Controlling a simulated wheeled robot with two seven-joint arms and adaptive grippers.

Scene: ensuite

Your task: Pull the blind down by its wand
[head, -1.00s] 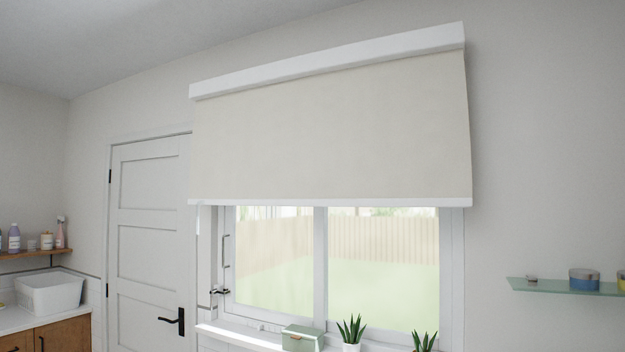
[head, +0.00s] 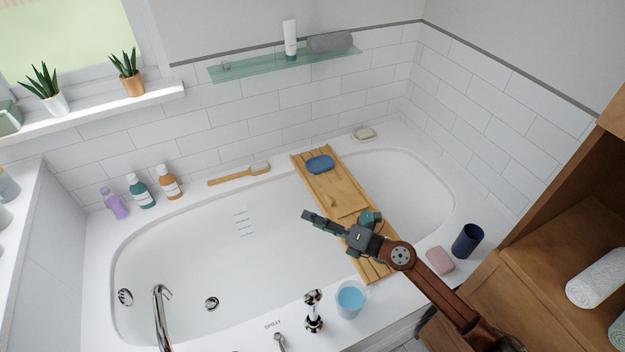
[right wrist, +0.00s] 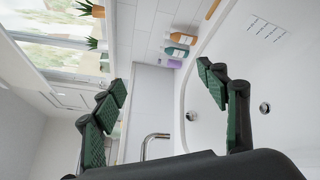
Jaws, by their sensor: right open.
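The blind and its wand are out of the head view. In the right wrist view I cannot make out either of them; part of the bright window (right wrist: 60,35) shows at upper left. My right gripper (head: 313,219) is over the bathtub, above the wooden bath tray, its fingers pointing left. In the right wrist view its two green-padded fingers (right wrist: 163,85) are spread apart with nothing between them. My left gripper is not in view.
The bathtub (head: 180,270) has a wooden tray (head: 322,190) across it and a cup of blue liquid (head: 350,299) on its near rim. Bottles (head: 140,190) line the far rim. Potted plants (head: 52,95) stand on the windowsill. A wooden cabinet (head: 560,220) bounds the right.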

